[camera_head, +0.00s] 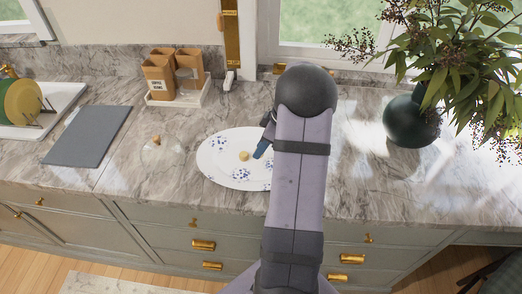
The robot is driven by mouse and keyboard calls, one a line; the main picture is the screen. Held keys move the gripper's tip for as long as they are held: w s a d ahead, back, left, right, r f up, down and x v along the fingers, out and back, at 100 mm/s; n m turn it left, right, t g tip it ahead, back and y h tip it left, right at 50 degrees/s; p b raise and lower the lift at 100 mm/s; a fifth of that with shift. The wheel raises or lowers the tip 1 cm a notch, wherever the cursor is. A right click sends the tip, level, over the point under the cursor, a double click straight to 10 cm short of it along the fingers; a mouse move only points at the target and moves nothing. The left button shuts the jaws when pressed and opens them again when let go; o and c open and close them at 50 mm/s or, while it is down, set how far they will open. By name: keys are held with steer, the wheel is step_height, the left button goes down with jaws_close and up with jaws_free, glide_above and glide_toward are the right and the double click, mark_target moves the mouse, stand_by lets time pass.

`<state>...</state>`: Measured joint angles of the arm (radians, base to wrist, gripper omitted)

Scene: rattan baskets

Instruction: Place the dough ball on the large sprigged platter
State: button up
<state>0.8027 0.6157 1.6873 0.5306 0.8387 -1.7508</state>
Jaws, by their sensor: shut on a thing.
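The large sprigged platter (221,170) is a white oval with blue sprigs, lying on the marble counter in the middle of the head view. The small tan dough ball (244,156) shows over the platter's middle, right at the tip of my gripper (257,154). My gripper is shut on the dough ball, reaching in from the right with a blue finger showing. My arm covers the platter's right edge and part of the gripper. I cannot tell whether the ball touches the platter.
A clear glass lid (160,153) with a knob lies left of the platter. A grey board (90,135) lies farther left, near a dish rack with plates (22,102). Wooden canisters (158,76) stand on a tray behind. A dark round vase (411,121) with foliage stands right.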

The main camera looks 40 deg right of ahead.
steer(key=shift+f, duration=1.2)
steer(key=shift+f, duration=0.2)
steer(key=o, duration=0.6)
steer(key=shift+r, duration=0.1)
steer(key=shift+o, duration=0.2)
steer(key=shift+r, duration=0.15)
steer(key=b+v, duration=0.4)
steer(key=v, duration=0.8)
